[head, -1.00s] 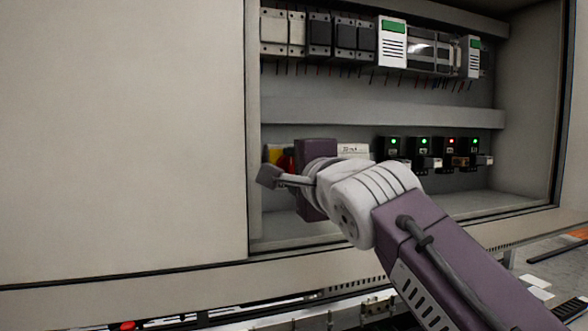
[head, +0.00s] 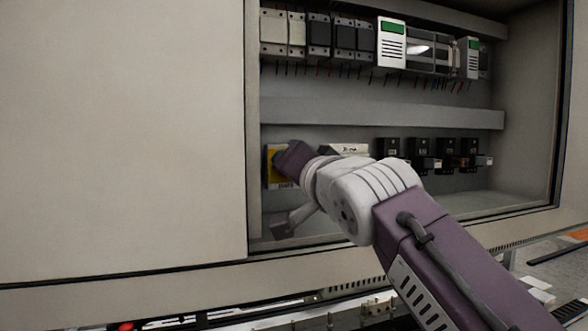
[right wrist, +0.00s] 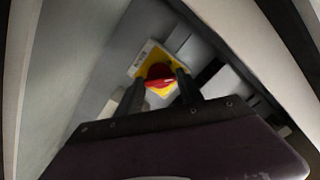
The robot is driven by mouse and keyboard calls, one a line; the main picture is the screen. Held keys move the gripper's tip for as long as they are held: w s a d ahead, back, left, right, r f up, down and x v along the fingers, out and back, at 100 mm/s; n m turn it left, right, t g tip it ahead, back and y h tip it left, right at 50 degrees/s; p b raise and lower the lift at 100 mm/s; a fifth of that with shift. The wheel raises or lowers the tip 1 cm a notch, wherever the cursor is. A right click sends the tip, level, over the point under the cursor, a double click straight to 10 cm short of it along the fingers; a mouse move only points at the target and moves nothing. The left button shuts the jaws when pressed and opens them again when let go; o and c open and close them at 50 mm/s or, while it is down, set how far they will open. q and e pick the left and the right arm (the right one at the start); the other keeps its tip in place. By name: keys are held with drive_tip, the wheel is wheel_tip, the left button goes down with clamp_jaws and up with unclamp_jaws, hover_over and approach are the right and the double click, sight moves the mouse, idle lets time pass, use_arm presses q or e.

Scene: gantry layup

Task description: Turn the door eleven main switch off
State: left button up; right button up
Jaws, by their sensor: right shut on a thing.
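The main switch shows in the right wrist view as a red rotary handle (right wrist: 159,76) on a yellow plate (right wrist: 149,56). In the head view a strip of the yellow plate (head: 271,167) shows at the lower left of the open cabinet, and the handle is hidden behind my right gripper. My right gripper (right wrist: 160,84) has its two dark fingers on either side of the red handle and is shut on it. In the head view my right wrist is rolled over in front of the switch. My left gripper is not in view.
Several black modules (head: 421,153) stand right of the switch, their lamps dark. A white label (head: 349,149) sits behind my wrist. A row of breakers (head: 345,40) runs along the top. A closed grey panel (head: 120,140) fills the left side.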

drive_tip(key=shift+r+n, duration=0.15)
drive_tip(key=shift+n, duration=1.8)
drive_tip(key=shift+r+n, duration=0.15)
drive_tip(key=shift+n, duration=1.8)
drive_tip(key=o, duration=1.4)
drive_tip(key=shift+w+f, duration=0.1)
drive_tip(key=b+v, duration=0.3)
drive_tip(key=v, duration=0.5)
drive_tip(key=shift+s+f, duration=0.15)
drive_tip(key=shift+s, duration=0.1)
